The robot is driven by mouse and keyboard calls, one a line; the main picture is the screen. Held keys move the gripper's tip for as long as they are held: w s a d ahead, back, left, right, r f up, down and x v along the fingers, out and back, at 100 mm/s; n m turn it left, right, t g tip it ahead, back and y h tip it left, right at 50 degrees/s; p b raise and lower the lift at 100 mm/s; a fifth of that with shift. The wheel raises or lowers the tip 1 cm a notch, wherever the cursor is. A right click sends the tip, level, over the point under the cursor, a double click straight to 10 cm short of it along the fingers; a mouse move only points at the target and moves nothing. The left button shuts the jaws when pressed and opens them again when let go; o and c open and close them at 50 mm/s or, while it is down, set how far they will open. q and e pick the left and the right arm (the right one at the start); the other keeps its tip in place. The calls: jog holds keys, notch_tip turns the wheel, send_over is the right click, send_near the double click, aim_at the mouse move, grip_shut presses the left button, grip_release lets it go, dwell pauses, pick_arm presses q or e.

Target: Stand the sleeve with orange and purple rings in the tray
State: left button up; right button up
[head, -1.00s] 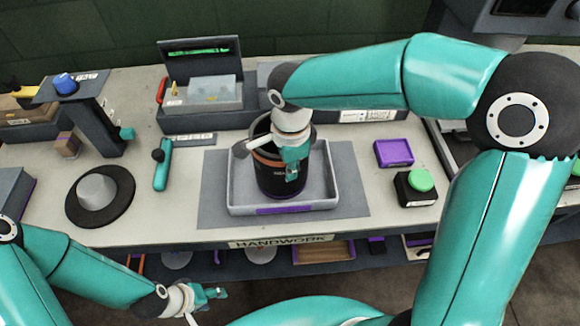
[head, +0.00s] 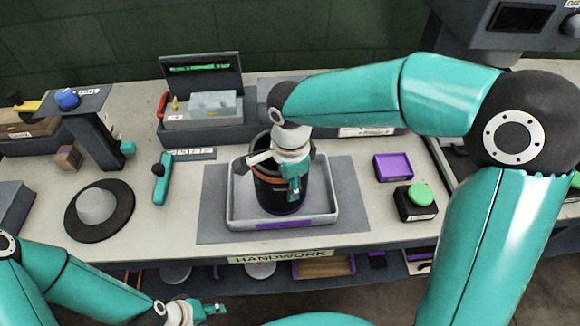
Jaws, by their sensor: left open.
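The black sleeve (head: 268,192) stands upright inside the grey tray (head: 236,208). An orange ring shows near its top and a purple ring near its bottom. My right gripper (head: 290,182) reaches down from above over its front rim and appears shut on the sleeve wall, with a teal finger against the outer face. The gripper hides part of the rim and the opening. Whether the sleeve's bottom touches the tray floor is hard to tell. My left gripper (head: 212,308) is open and empty, low in front of the bench.
The tray sits on a grey mat (head: 350,208). To the right are a purple-edged box (head: 393,167) and a green-button box (head: 416,202). A black disc with a grey cone (head: 98,205) and a teal-handled tool (head: 162,178) lie to the left. A parts case (head: 205,105) stands behind.

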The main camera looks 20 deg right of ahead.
notch_tip(320, 180, up, 12)
jog(key=shift+s+f, duration=0.1)
dwell(0.7)
